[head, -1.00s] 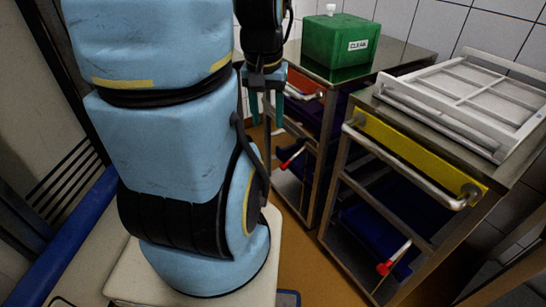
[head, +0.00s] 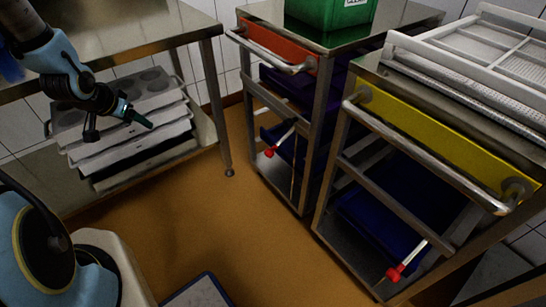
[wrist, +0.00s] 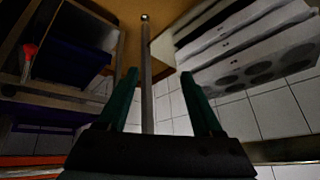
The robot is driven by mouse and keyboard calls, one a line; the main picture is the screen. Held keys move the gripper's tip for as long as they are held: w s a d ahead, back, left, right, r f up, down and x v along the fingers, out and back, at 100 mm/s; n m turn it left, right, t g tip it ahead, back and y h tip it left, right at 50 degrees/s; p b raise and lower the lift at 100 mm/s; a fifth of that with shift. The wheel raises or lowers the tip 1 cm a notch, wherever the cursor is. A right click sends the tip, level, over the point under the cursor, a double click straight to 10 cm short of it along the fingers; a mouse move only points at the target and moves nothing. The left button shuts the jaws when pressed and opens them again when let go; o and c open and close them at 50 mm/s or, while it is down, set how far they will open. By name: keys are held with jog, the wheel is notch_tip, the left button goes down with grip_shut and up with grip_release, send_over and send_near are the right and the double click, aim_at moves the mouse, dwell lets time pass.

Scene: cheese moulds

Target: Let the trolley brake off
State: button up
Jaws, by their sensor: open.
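Two steel trolleys stand side by side in the head view. The left trolley (head: 312,110) has an orange front panel, and its brake lever (head: 281,141) has a red tip low on the front. The right trolley (head: 335,180) has a yellow front panel, and its brake lever (head: 405,262) slants down to a red tip near its lower shelf. My gripper (head: 140,118) is open and empty at the left, apart from both levers, in front of stacked mould trays. In the wrist view my gripper (wrist: 160,73) shows nothing between its fingers but a distant table leg.
A steel table (head: 110,35) stands at the left, with grey mould trays (head: 130,140) on its lower shelf. A green box (head: 330,12) is on the left trolley, and a white rack (head: 480,65) on the right one.

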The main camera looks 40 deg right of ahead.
jog(key=s+d+f+m+h+b, duration=0.2)
jog(key=d+f+m+h+b, duration=0.15)
jog(key=d+f, duration=0.6)
jog(key=m+g+h+b, duration=0.4)
jog(key=g+h+b, duration=0.15)
jog(key=h, duration=0.45)
send_near(273, 150)
jog(key=d+f, duration=0.1)
jog(key=d, duration=1.1)
jog(key=shift+f+p, duration=0.1)
jog(key=shift+p, duration=0.2)
jog(key=shift+c, duration=0.3)
grip_shut()
